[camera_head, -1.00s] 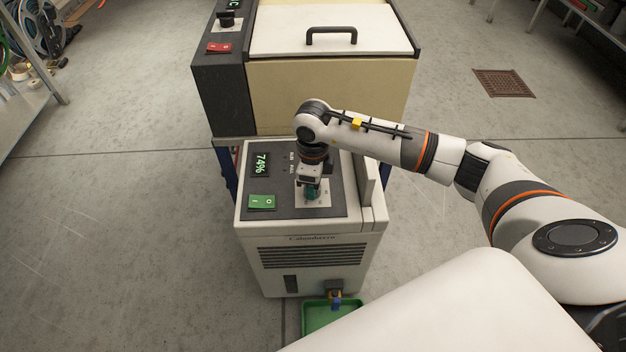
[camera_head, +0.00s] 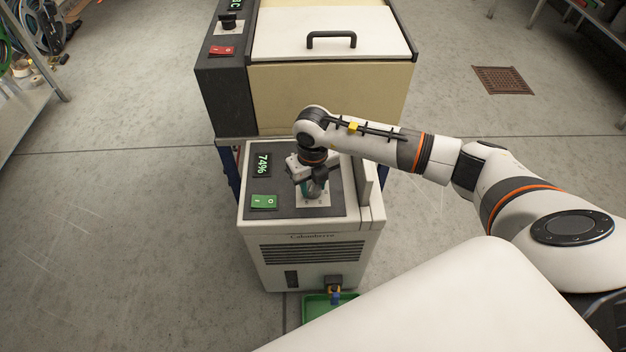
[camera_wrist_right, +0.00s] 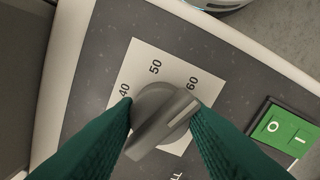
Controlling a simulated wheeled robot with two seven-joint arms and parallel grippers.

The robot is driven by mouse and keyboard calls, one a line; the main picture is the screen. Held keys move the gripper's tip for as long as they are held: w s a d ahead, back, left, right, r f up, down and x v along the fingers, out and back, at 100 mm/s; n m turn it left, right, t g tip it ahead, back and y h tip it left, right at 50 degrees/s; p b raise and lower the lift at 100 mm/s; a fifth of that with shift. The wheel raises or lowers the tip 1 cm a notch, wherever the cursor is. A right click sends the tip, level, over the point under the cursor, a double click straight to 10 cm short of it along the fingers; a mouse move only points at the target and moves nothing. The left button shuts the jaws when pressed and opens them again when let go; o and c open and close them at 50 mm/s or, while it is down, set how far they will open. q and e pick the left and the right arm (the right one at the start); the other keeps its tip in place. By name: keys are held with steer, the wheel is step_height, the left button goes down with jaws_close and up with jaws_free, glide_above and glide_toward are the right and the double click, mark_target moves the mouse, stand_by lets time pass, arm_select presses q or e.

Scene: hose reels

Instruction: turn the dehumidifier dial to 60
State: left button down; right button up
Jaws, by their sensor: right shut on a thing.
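The dehumidifier (camera_head: 315,262) is a pale cabinet with a dark top panel. Its grey dial (camera_wrist_right: 158,122) sits on a white scale plate (camera_wrist_right: 143,62) marked 40, 50 and 60. The dial's ridge, with a pale line, points up and right in the wrist view, close beside the 60 mark (camera_wrist_right: 192,83). My right gripper (camera_wrist_right: 163,108) is shut on the dial, one green finger on each side. In the head view the right gripper (camera_head: 312,188) points down over the plate and hides most of the dial. My left gripper is not in view.
A larger cream machine (camera_head: 330,95) with a handled lid stands behind. A green tray (camera_head: 316,306) lies on the floor in front. Open floor lies to the left.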

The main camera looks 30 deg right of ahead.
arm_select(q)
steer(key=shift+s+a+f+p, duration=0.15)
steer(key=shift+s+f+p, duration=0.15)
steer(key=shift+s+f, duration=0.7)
arm_select(e)
steer(key=shift+r+m, duration=0.1)
steer(key=shift+m, duration=1)
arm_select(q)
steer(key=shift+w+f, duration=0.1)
arm_select(e)
steer(key=shift+w, duration=0.1)
steer(key=o, duration=1)
steer(key=shift+r, duration=0.2)
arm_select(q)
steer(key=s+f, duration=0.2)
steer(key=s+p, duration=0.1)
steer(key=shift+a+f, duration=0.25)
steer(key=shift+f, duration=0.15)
arm_select(e)
step_height(320, 180, up, 12)
steer(key=shift+f, duration=0.25)
